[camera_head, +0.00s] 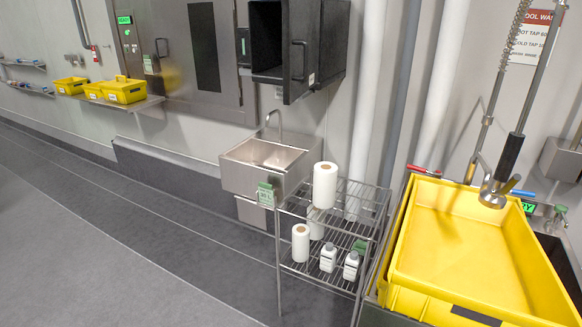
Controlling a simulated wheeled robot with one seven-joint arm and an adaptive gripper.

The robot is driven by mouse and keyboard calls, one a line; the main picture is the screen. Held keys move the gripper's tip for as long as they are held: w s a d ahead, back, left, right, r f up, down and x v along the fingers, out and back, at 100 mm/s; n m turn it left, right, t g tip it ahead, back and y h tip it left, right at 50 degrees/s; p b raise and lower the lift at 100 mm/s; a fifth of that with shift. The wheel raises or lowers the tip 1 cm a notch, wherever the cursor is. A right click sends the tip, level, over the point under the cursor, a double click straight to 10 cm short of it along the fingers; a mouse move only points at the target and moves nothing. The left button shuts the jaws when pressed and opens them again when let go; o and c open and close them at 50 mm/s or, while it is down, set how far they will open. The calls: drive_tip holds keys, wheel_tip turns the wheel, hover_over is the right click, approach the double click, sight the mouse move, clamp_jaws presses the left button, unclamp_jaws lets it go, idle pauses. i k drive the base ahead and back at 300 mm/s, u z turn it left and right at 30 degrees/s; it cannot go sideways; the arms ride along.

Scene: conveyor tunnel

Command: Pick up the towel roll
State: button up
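A white towel roll (324,185) stands upright on the top shelf of a wire rack (283,240). A second white roll (300,243) stands on the lower shelf at the front left. A third roll (316,224) stands behind it on the lower shelf, partly hidden by the top shelf. My gripper is not in view.
Two white bottles (328,258) stand on the lower shelf. A steel sink (262,165) is on the wall behind the rack. A large yellow bin (468,250) and a hanging spray tap (496,190) are at the right. The floor (120,250) at the left is clear.

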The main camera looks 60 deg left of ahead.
sight(326, 173)
drive_tip(key=u, duration=0.8)
drive_tip(key=k, duration=0.7)
drive_tip(key=u, duration=0.65)
drive_tip(key=k, duration=0.45)
drive_tip(key=u, duration=0.95)
drive_tip(key=i, duration=1.75)
drive_tip(key=z, duration=0.4)
